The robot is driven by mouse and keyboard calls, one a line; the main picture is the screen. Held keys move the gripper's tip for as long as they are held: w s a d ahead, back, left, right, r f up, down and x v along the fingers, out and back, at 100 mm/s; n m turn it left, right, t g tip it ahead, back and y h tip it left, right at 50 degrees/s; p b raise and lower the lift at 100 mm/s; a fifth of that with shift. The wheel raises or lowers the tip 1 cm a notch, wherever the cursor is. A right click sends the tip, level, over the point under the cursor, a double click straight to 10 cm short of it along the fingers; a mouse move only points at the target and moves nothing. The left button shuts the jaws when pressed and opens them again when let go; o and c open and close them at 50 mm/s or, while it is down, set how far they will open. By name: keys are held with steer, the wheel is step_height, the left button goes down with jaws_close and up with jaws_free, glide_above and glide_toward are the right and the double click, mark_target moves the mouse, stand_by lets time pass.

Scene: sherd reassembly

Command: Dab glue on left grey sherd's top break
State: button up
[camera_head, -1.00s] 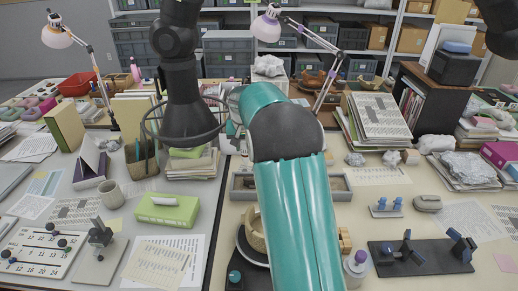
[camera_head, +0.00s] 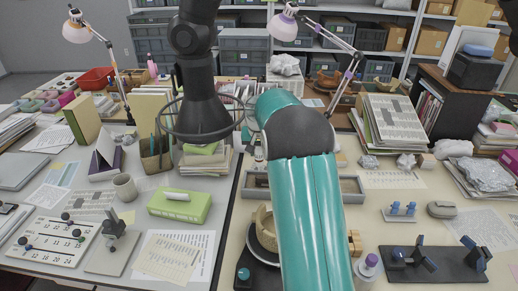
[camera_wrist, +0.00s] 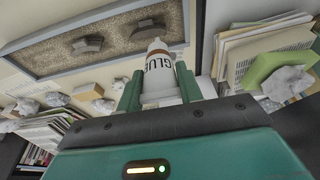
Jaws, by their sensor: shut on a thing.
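My gripper (camera_wrist: 160,92) is shut on a white glue bottle (camera_wrist: 160,75) with a brown band and pale nozzle, in the wrist view. Two grey sherds lie in a sand tray (camera_wrist: 60,70) in that view: one sherd (camera_wrist: 88,45) nearer the tray's middle, another (camera_wrist: 146,29) close to the nozzle's side. I cannot tell which the task calls left. The bottle appears apart from both. In the head view the tray (camera_head: 352,188) is partly covered by my teal arm, which hides my gripper, the bottle and the sherds.
A beige pot (camera_head: 265,228) stands on a dark stand left of my arm. A purple-capped bottle (camera_head: 368,266) and a dark plate with blue-tipped clamps (camera_head: 435,266) are to its right. A green box (camera_head: 180,205), paper stacks and a lamp (camera_head: 285,25) crowd around.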

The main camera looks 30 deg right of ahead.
steer(key=shift+x, duration=2.1)
steer(key=shift+s+d, duration=0.8)
steer(key=shift+s, duration=0.15)
step_height(320, 180, up, 8)
glide_above(259, 158)
steer(key=s+d, duration=0.2)
steer(key=d, duration=0.2)
steer(key=shift+s+f, duration=0.1)
steer(key=shift+s, duration=0.1)
stand_by(0.5)
